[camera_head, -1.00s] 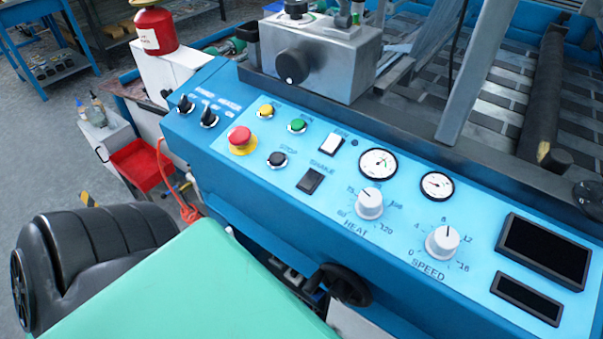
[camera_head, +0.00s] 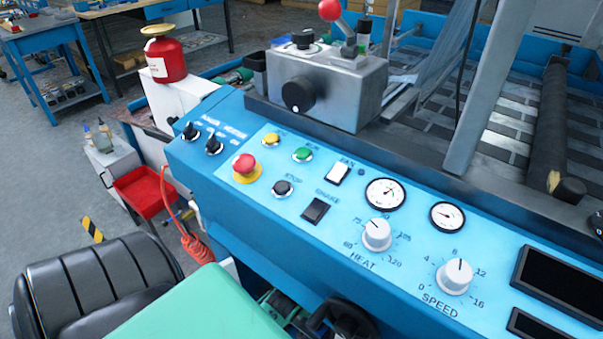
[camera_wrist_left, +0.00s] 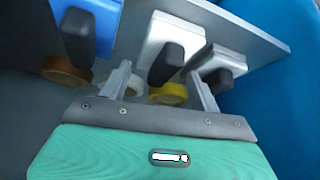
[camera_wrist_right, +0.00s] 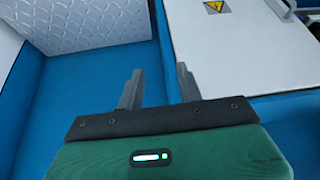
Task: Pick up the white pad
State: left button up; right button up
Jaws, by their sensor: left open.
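In the left wrist view, a white pad (camera_wrist_left: 186,33) with a black handle sits on a grey shelf or rack, between a blue pad (camera_wrist_left: 98,18) and another pale pad (camera_wrist_left: 228,58), both with black handles. My left gripper (camera_wrist_left: 160,74) is open, its fingers apart on either side of the white pad's black handle. I cannot tell whether they touch it. My right gripper (camera_wrist_right: 158,80) is open and empty in front of blue machine panels. Neither gripper's fingers nor the pads show in the head view.
Rolls of tape (camera_wrist_left: 168,94) lie near the pads, close to the left fingers. A blue wall (camera_wrist_left: 285,110) stands to their right. A blue control panel (camera_head: 330,235) with knobs fills the head view. A red bin (camera_head: 143,192) stands at left.

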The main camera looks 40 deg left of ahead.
pick_arm(q)
jog(key=shift+w+f, duration=0.1)
jog(key=shift+f, duration=0.35)
pick_arm(e)
jog(key=shift+w+a+f+t, duration=0.2)
jog(key=shift+w+a+t, duration=0.1)
jog(key=shift+a, duration=0.1)
pick_arm(q)
jog(key=shift+c, duration=0.2)
jog(key=c, duration=0.7)
jog(key=shift+r, duration=0.15)
pick_arm(e)
jog(key=shift+s+d, duration=0.1)
jog(key=shift+s, duration=0.05)
